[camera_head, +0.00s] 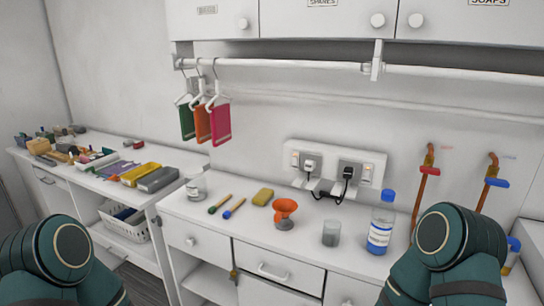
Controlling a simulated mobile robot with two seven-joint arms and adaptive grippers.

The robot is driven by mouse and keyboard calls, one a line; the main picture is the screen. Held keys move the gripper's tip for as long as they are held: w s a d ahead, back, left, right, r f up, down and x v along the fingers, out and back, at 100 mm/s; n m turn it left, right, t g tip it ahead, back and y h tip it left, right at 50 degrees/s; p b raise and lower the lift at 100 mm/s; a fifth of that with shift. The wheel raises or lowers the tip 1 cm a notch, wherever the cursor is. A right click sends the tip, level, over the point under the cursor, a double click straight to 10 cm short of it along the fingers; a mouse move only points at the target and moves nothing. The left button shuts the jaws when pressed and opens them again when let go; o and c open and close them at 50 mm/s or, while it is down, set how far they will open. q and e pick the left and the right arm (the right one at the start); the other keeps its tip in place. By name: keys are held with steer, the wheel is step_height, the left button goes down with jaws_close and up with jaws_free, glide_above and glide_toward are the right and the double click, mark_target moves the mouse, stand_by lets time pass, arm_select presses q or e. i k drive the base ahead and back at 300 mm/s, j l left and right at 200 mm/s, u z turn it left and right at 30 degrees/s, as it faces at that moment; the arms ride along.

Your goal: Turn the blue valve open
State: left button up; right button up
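The blue valve handle (497,182) is at the right, on a copper-coloured pipe (493,163) by the back wall. The handle lies crosswise to the pipe. To its left, a red valve handle (429,170) sits on a similar pipe. My left and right arms show only as dark teal links at the bottom left and bottom right corners. Both grippers are out of view, and nothing touches the blue valve. My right arm's link hides part of the counter below the valves.
A blue-capped bottle (381,225) and a grey cup (331,233) stand on the counter left of the valves. Wall sockets (335,168) hold plugs. A rail (460,72) runs above.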

mark_target(497, 182)
steer(key=z, duration=1.2)
steer(key=i+l+z, duration=0.1)
steer(key=l+z, duration=0.15)
steer(key=z, duration=0.25)
steer(key=i+l+z, duration=0.15)
steer(key=z, duration=0.3)
steer(key=i+l+z, duration=0.15)
steer(key=z, duration=0.35)
